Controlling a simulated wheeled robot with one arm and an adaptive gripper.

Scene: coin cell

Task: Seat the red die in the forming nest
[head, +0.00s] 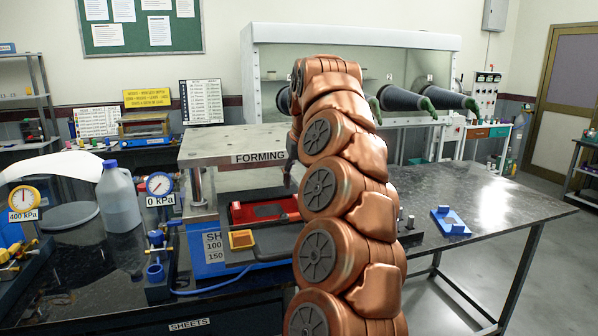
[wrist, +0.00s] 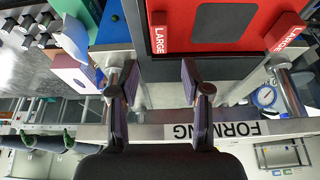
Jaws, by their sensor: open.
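The red die (head: 250,214) lies in the forming press, under the top plate marked FORMING (head: 222,146). It has a dark middle, and my arm hides its right part in the head view. In the wrist view the red die (wrist: 195,42) fills the top, with LARGE labels at two corners. My gripper (wrist: 160,78) is open and empty, its two fingers apart just below the die's near edge in that picture. In the head view my arm mostly hides the gripper. The forming nest cannot be told apart, nor whether the die sits in it.
A yellow block (head: 242,239) lies at the press front. A blue part (head: 450,221) lies on the dark table (head: 500,199), with bare room around it. A bottle (head: 118,198) and gauges stand at left. Posts and the top plate surround the die closely.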

